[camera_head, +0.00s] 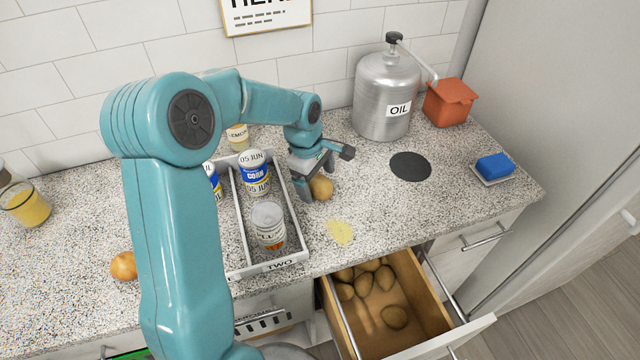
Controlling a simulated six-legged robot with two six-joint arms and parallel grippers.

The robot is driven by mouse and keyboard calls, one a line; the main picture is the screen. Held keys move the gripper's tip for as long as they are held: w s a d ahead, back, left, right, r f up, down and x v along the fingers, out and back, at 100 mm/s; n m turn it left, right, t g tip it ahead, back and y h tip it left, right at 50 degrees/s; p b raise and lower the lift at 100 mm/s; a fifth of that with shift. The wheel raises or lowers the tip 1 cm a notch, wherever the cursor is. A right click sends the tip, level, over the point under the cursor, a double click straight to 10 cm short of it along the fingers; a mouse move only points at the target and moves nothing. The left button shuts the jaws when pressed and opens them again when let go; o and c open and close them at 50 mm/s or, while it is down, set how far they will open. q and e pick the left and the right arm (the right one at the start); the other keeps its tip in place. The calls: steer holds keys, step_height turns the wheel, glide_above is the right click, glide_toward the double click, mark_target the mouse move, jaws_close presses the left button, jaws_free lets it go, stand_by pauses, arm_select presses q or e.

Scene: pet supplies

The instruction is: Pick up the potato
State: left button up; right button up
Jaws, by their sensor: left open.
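A brown potato (321,187) lies on the speckled counter, just right of the white tray. My left gripper (313,184) is at the potato, with its jaws open. One finger shows at the potato's left side; the gripper body hides part of the potato's top. I cannot tell whether the fingers touch it. Several more potatoes (394,317) lie in the open wooden drawer (425,300) below the counter edge. My right gripper is not in view.
The white tray (236,225) holds cans (254,172) and a jar (268,225). A metal oil can (386,95), orange container (449,101) and blue sponge (494,165) stand right. An onion (123,266) lies left. A yellow patch (340,232) and dark disc (410,166) mark otherwise clear counter.

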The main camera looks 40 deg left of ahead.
arm_select(q)
steer(key=shift+w+f, duration=0.1)
steer(key=shift+f, duration=0.5)
steer(key=shift+d+r, duration=0.1)
steer(key=shift+r, duration=0.05)
steer(key=shift+c, duration=0.3)
steer(key=c, duration=1.2)
